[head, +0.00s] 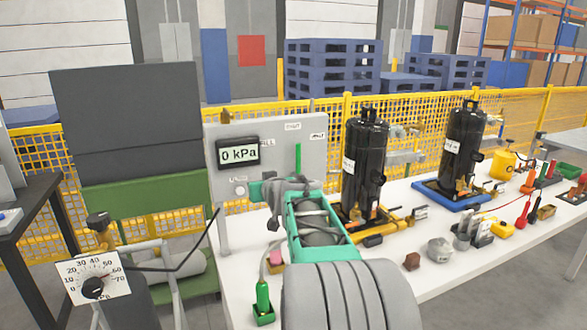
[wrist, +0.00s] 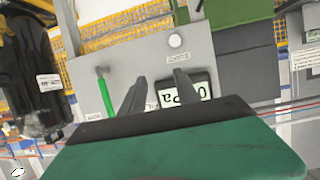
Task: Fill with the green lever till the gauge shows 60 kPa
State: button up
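The green lever (head: 298,160) hangs down at the right part of the grey panel (head: 284,150). It also shows in the wrist view (wrist: 105,97), left of my fingers and apart from them. The digital gauge (head: 238,154) on the panel reads 0 kPa. In the wrist view the gauge (wrist: 203,88) appears upside down and is partly hidden behind one finger. My gripper (head: 262,192) is in front of the panel's lower part, below the gauge and left of the lever. In the wrist view my gripper (wrist: 157,92) has its fingers apart with nothing between them.
A white round button (wrist: 175,40) is on the panel. A dial plate (head: 92,278) marked 0 to 70 stands at the lower left. Black compressors (head: 364,165) stand on the white table (head: 450,275) to the right. Small parts and a green-handled item (head: 262,298) lie around.

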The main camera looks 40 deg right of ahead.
aim_at(299, 152)
jog(key=d+r+m+t+h+b, duration=0.1)
jog(key=d+r+m+t+h, duration=0.2)
jog(key=d, duration=1.2)
jog(key=shift+n+h, duration=0.4)
jog(key=shift+n, duration=0.3)
jog(key=x, duration=0.3)
jog(key=r+p+x, duration=0.1)
jog(key=x, duration=0.2)
jog(key=shift+r, duration=0.1)
jog(key=shift+w+d, duration=0.2)
jog(key=shift+w, duration=0.25)
jog(key=shift+c, duration=0.4)
grip_shut()
